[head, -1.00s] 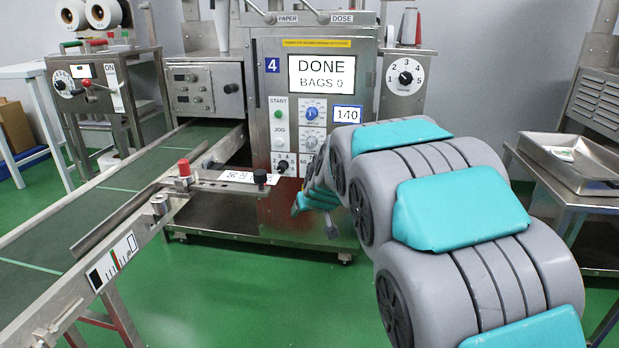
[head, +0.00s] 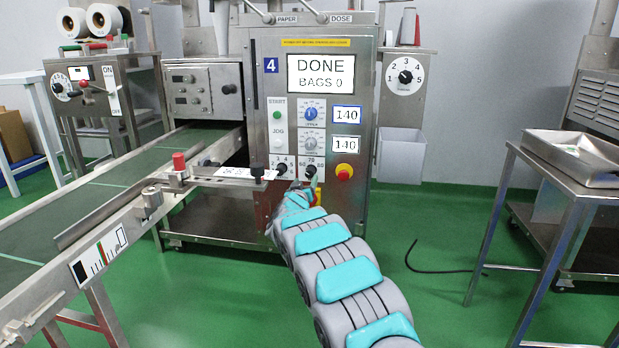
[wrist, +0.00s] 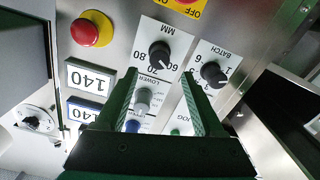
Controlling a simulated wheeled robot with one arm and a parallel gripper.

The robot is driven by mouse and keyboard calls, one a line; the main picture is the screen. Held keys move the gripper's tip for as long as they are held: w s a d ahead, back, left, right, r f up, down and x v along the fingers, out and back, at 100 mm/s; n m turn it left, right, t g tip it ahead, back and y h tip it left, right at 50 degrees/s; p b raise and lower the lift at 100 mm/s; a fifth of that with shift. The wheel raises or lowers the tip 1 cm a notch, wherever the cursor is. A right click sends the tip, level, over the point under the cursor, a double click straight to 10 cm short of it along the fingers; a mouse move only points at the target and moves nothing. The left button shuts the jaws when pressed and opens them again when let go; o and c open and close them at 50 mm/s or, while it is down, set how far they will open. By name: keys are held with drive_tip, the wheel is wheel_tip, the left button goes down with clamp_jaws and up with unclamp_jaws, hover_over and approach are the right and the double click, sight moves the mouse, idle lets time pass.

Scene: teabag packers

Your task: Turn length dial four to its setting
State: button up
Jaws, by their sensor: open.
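The length dial, a black knob on a white plate marked MM with 60, 70 and 80, is low on the front of machine four (head: 270,100). In the head view the dial (head: 310,172) shows just above the end of my arm. In the wrist view the length dial (wrist: 160,54) appears upside down, just beyond and between my fingertips. My gripper (wrist: 160,85) is open and empty, its dark green fingers apart from the knob. Which mark the pointer meets is hard to tell. In the head view my fingers are hidden by my arm.
The black BATCH dial (wrist: 213,73) sits close beside the right fingertip. A red stop button (wrist: 85,32) is at upper left. Two displays read 140; the upper screen (head: 321,75) reads DONE, BAGS 0. A conveyor (head: 90,200) runs left; a steel table (head: 570,178) stands right.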

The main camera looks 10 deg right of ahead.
sight(309, 174)
drive_tip(key=shift+f+x, duration=0.2)
drive_tip(key=shift+x, duration=2.25)
drive_tip(key=shift+w+d+r, duration=0.15)
drive_tip(key=shift+w, duration=0.15)
drive_tip(key=shift+w+d+p, duration=0.1)
drive_tip(key=shift+w+p, duration=0.25)
drive_tip(key=shift+w, duration=0.25)
drive_tip(key=shift+w+d, duration=0.25)
drive_tip(key=shift+w, duration=0.2)
clamp_jaws()
